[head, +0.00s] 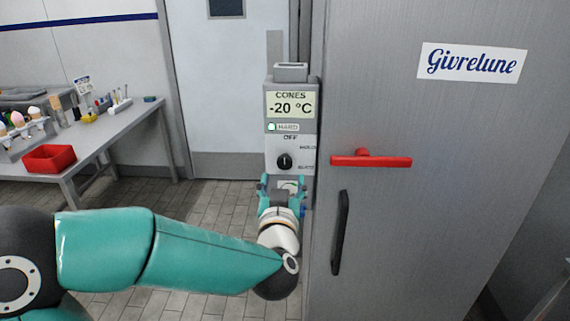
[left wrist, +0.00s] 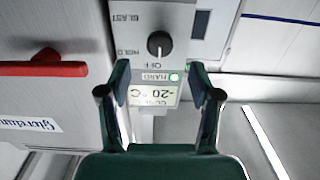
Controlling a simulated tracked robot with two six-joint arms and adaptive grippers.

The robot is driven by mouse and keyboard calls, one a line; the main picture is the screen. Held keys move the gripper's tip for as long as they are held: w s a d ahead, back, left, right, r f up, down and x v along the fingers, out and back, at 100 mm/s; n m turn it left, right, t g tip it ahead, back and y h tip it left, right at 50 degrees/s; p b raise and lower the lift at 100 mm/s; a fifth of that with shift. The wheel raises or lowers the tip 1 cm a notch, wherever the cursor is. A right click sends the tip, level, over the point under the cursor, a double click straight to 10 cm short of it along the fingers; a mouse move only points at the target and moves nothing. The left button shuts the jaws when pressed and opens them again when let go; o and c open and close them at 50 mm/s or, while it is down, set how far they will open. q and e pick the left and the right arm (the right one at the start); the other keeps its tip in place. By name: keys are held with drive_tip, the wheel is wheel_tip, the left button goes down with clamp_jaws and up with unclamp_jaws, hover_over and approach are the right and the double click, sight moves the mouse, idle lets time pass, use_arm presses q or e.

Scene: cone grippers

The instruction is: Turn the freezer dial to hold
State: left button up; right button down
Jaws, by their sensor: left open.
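The freezer dial (head: 284,161) is a round black knob on the grey control box on the freezer's left side. In the left wrist view, upside down, the dial (left wrist: 160,44) shows whole, with OFF, HOLD and BLAST around it. Its pointer seems to face OFF. The display (head: 291,104) reads CONES -20 °C, and a green lamp (head: 271,127) is lit beside HARD. My left gripper (head: 283,184) is open and empty, just below the dial in the head view. In the wrist view its fingers (left wrist: 158,78) stand apart, and the dial appears beyond their tips, between them.
The freezer door has a red handle (head: 371,161) right of the dial and a black handle (head: 341,232) lower down. A table (head: 117,119) with a red tray (head: 49,158) and ice-cream cones stands at left. A grey door is behind the control box.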

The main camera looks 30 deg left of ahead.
sight(285, 164)
use_arm(q)
drive_tip(key=p+x, duration=0.1)
drive_tip(key=x, duration=0.6)
drive_tip(key=shift+w+a, duration=0.1)
drive_tip(key=shift+w, duration=0.1)
drive_tip(key=c, duration=1.1)
